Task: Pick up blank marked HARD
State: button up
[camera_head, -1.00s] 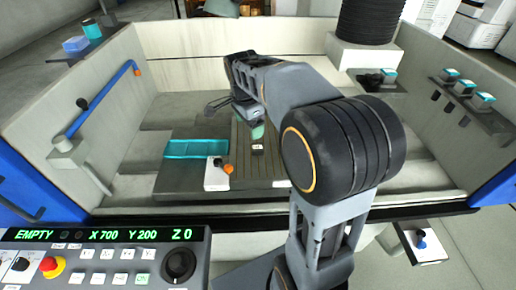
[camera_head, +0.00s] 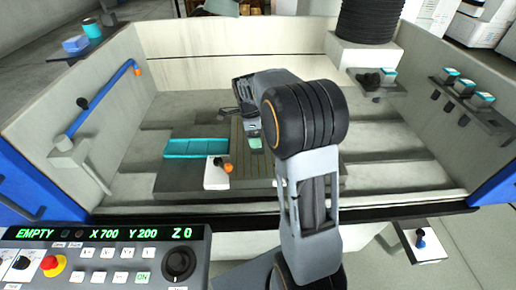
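No marking HARD is readable on any block. Small dark blocks with teal tops and pale labels stand on the right wall's ledge (camera_head: 466,87). A similar teal-topped block (camera_head: 388,76) stands on the back-right ledge. My gripper (camera_head: 240,112) is over the middle of the machine tank, partly hidden behind my own arm, and its opening is unclear. A small teal-green patch (camera_head: 254,143) shows just below it on the slotted plate (camera_head: 241,145); I cannot tell what it belongs to.
A teal slab (camera_head: 196,147) and a white block with an orange knob (camera_head: 227,168) sit left of the plate. The control panel (camera_head: 100,256) reads EMPTY, X 700, Y 200, Z 0. Tank walls (camera_head: 420,55) surround the area. The tank floor at right is clear.

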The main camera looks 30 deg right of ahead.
jog(key=shift+s+d+f+p, duration=0.15)
jog(key=shift+d+f+p, duration=0.05)
jog(key=shift+f, duration=1.15)
jog(key=shift+s+d+f+p, duration=0.1)
jog(key=shift+d+f+p, duration=0.05)
jog(key=shift+f, duration=1.15)
jog(key=shift+c, duration=0.4)
jog(key=c, duration=1.2)
jog(key=shift+o, duration=0.2)
jog(key=shift+r, duration=0.1)
